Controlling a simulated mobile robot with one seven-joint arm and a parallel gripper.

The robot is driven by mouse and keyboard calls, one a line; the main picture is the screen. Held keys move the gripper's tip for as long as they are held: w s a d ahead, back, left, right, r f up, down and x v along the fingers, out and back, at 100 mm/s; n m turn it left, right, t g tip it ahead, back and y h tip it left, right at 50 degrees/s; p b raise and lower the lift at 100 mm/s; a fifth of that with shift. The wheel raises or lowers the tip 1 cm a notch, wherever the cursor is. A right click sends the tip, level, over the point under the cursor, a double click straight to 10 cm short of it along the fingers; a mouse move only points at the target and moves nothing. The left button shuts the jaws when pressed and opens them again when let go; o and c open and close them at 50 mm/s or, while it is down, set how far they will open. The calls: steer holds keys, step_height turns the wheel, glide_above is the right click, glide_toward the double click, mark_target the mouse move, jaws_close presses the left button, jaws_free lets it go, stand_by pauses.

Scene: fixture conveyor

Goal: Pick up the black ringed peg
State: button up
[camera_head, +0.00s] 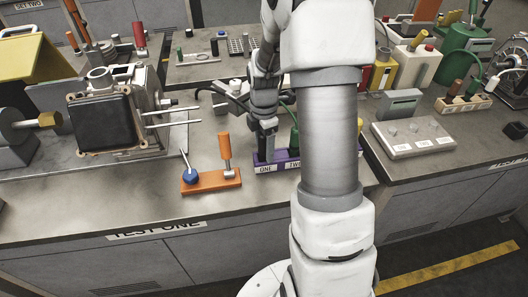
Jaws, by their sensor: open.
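A purple rack (290,165) with white labels, "ONE" and part of a second, stands on the bench just left of my arm. My gripper (265,135) points down over the rack's left end, by the "ONE" label. Its jaws are open, though the fingertips are small and dark here. Dark upright shapes stand under it, and I cannot tell fingers from a peg there. No ring is clear on any of them, so I cannot single out the black ringed peg. My arm hides part of the rack.
An orange stand (212,183) with an orange-handled post and a blue knob is left of the rack. A large machine with metal rods (105,120) fills the bench's left. A grey control box (413,137) sits right. The front bench strip is clear.

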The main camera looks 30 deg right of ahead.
jaws_close()
stand_by(0.3)
stand_by(1.1)
